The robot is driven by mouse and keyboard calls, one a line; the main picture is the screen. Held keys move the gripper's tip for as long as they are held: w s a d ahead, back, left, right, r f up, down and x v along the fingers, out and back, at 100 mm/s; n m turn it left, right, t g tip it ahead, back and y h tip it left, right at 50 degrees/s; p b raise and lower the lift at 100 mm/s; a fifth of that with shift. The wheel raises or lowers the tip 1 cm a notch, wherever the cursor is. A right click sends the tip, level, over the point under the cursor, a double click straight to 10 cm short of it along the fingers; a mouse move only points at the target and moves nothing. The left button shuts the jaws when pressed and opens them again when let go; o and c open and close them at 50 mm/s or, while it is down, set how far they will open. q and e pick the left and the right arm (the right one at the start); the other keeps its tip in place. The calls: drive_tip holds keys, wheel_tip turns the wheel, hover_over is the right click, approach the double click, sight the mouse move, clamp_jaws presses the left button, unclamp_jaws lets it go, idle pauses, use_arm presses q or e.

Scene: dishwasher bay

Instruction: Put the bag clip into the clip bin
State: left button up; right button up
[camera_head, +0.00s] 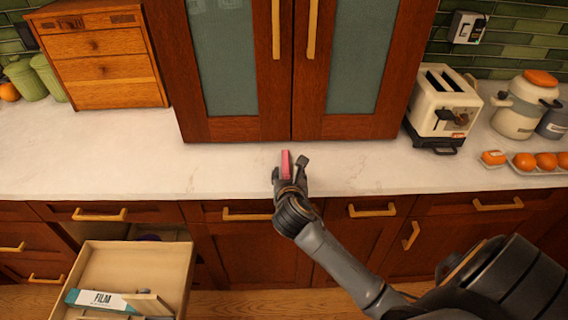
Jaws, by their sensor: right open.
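A small pink-red piece that looks like the bag clip (285,160) shows upright at the counter, in front of the tall cabinet doors. My right gripper (290,168) reaches in from the lower right and is open, with its fingers around or right beside the clip. The fingers partly hide the clip's lower end, and I cannot tell whether they touch it. My left gripper is not in view. I cannot make out a clip bin for certain.
An open drawer (182,262) at the lower left holds a box marked FILM (100,298) and other items. A toaster (444,102), canisters (522,104) and several oranges (546,161) stand at the right. A wooden drawer chest (103,70) is at the left. The left counter (90,155) is clear.

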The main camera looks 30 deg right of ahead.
sight(286, 161)
drive_tip(key=shift+w+d+f, duration=0.15)
drive_tip(key=shift+w+d, duration=0.05)
drive_tip(key=shift+w, duration=0.2)
drive_tip(key=shift+w+d, duration=0.4)
drive_tip(key=shift+w, duration=0.4)
drive_tip(key=x, duration=0.3)
drive_tip(key=shift+w+f+p, duration=0.1)
drive_tip(key=shift+w+p, duration=0.25)
drive_tip(key=shift+p, duration=0.05)
drive_tip(key=shift+w, duration=0.15)
drive_tip(key=c, duration=0.9)
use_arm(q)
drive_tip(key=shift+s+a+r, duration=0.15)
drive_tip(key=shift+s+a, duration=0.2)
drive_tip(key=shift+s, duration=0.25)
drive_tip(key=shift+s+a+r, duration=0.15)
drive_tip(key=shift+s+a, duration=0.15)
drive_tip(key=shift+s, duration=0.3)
use_arm(e)
clamp_jaws()
